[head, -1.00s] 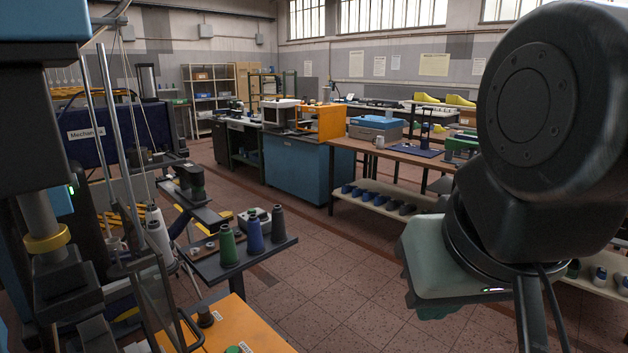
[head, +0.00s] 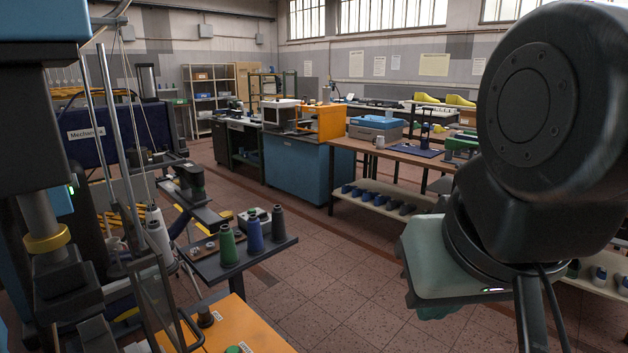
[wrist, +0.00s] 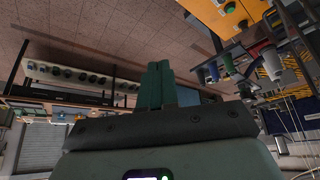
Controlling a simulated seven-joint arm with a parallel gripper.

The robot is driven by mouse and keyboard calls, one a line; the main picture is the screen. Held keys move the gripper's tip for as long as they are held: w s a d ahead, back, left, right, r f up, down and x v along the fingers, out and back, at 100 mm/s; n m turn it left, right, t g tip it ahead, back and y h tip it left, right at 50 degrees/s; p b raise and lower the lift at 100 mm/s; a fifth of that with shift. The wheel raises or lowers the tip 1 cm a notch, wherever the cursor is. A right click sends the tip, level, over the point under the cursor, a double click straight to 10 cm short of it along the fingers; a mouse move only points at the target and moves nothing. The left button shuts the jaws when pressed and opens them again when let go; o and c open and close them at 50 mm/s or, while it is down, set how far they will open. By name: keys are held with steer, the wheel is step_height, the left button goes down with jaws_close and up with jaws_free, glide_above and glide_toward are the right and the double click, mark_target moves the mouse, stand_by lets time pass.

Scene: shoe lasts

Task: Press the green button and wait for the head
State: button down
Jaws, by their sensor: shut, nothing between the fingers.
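The green button (head: 233,349) sits on the orange panel (head: 262,340) at the bottom edge of the head view, partly cut off. In the wrist view the green button (wrist: 229,8) shows on the orange panel (wrist: 205,12) at the top right. The machine's dark head with a yellow collar (head: 47,240) stands at the left of the head view, above a clear guard (head: 158,300). My gripper's teal fingers (wrist: 159,72) are together and empty in the wrist view. In the head view my gripper is at the right, apart from the button.
A dark knob (head: 205,317) stands on the orange panel beside a bent handle. A small shelf with thread spools (head: 255,236) stands behind the panel. A workbench (head: 400,152) with a lower shelf of shoe lasts stands beyond. Open tiled floor (head: 330,270) lies between.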

steer(key=w+a+f+n+y, duration=0.1)
steer(key=w+a+n, duration=0.15)
steer(key=w, duration=0.35)
steer(key=w+a+f+n, duration=0.1)
steer(key=w+a+n, duration=0.1)
steer(key=w+n, duration=0.25)
steer(key=n+t+y, duration=0.2)
steer(key=n+t, duration=0.1)
steer(key=n, duration=2.1)
glide_above(233, 352)
step_height(233, 352, down, 29)
steer(key=shift+s+d+f, duration=0.1)
steer(key=shift+s, duration=0.1)
steer(key=shift+f, duration=0.15)
steer(key=shift+f, duration=4.25)
steer(key=shift+f, duration=0.15)
